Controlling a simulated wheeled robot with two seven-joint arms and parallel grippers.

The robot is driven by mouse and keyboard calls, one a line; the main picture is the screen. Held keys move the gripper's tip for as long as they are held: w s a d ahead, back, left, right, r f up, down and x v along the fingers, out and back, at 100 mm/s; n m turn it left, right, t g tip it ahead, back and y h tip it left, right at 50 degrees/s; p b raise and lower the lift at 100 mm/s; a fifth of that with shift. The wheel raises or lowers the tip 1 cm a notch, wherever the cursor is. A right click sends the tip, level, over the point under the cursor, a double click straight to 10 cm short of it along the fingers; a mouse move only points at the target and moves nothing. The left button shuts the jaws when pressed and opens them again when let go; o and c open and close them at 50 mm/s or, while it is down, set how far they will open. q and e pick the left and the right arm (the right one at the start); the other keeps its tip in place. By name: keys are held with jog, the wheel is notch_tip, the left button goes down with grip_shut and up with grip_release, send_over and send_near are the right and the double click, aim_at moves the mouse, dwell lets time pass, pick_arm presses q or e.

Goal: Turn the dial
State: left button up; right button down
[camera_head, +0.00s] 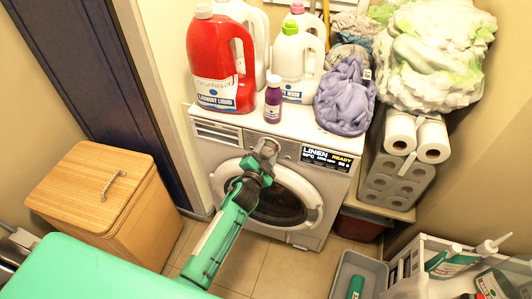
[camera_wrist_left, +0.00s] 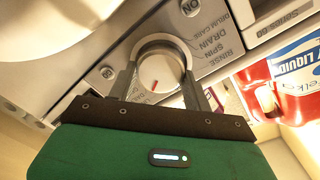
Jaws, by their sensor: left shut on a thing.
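The dial (camera_wrist_left: 162,66) is a round silver knob on the washer's front panel, with a small red mark on its face. Labels such as RINSE, SPIN, DRAIN and DRUM CARE stand around it in the left wrist view. My left gripper (camera_wrist_left: 160,78) has one finger on each side of the dial and is shut on it. In the head view my left gripper (camera_head: 267,148) reaches the panel of the white washer (camera_head: 228,160) left of its LINEN READY display (camera_head: 327,158) and hides the dial. My right gripper is not in view.
A red detergent bottle (camera_head: 216,62), a purple bottle (camera_head: 273,100), white jugs and a purple cloth (camera_head: 345,97) stand on the washer. A wooden hamper (camera_head: 95,185) is at left. Paper rolls (camera_head: 398,178) are at right, with a grey bin (camera_head: 350,268) below. Some floor is clear before the washer.

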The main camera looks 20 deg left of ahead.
pick_arm(q)
jog(key=shift+d+m, duration=0.1)
jog(key=shift+m, duration=0.9)
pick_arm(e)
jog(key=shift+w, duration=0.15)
pick_arm(q)
jog(key=o, duration=1)
jog(key=shift+s, duration=0.4)
jog(key=shift+s+a+r+b, duration=0.1)
jog(key=shift+s+b, duration=0.1)
jog(key=shift+s, duration=1.95)
jog(key=shift+s+a+r+b, duration=0.15)
jog(key=shift+s+b, duration=0.05)
jog(key=shift+s, duration=2)
jog(key=shift+s+a+r+b, duration=0.1)
jog(key=shift+s+b, duration=0.1)
jog(key=shift+s, duration=1.95)
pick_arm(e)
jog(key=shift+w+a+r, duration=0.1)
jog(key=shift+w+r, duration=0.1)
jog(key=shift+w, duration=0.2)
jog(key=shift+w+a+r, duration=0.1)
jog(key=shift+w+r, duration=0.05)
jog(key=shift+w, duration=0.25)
